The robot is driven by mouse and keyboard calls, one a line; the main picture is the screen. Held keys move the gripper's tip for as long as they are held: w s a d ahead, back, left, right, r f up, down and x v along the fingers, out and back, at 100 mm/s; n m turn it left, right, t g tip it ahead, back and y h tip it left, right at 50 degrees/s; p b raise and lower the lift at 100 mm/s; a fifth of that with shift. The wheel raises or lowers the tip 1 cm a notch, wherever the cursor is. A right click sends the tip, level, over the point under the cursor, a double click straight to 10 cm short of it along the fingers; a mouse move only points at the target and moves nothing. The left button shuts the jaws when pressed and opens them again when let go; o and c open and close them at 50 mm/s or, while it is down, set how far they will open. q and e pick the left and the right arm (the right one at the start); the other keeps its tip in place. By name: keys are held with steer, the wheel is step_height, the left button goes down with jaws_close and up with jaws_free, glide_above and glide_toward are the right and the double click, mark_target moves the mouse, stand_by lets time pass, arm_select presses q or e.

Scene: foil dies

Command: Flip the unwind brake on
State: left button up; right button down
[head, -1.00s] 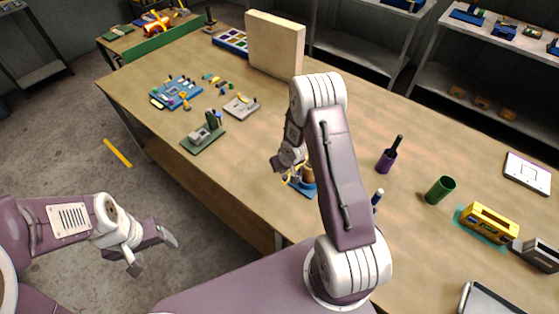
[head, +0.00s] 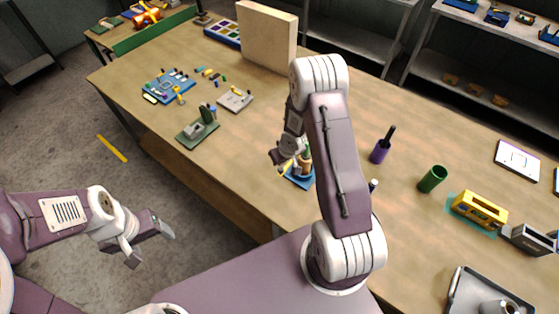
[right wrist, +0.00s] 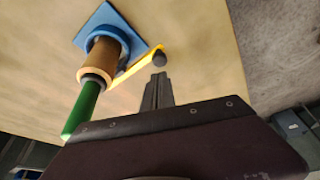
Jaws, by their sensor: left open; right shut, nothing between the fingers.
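The unwind stand has a blue base (right wrist: 82,38), a tan roll (right wrist: 101,58) and a green rod (right wrist: 82,110). A yellow lever (right wrist: 138,67) with a dark round knob (right wrist: 158,59) sits beside the roll; I take it for the brake. In the head view the blue base (head: 299,181) is partly hidden behind my right arm. My right gripper (right wrist: 157,80) is shut and empty, its tips just short of the knob in the picture; I cannot tell whether they touch. My left gripper (head: 148,243) is open and empty over the floor, left of the table.
A green-based device (head: 197,130), a grey plate (head: 235,100) and a blue board (head: 168,86) lie farther left on the table (head: 255,135). A purple cup (head: 380,152), green cup (head: 432,179) and yellow block (head: 479,210) stand right. A tan panel (head: 267,37) stands behind.

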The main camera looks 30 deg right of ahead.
steer(key=p+v, duration=0.1)
steer(key=v, duration=0.5)
steer(key=shift+p, duration=0.4)
steer(key=shift+a+r, duration=0.1)
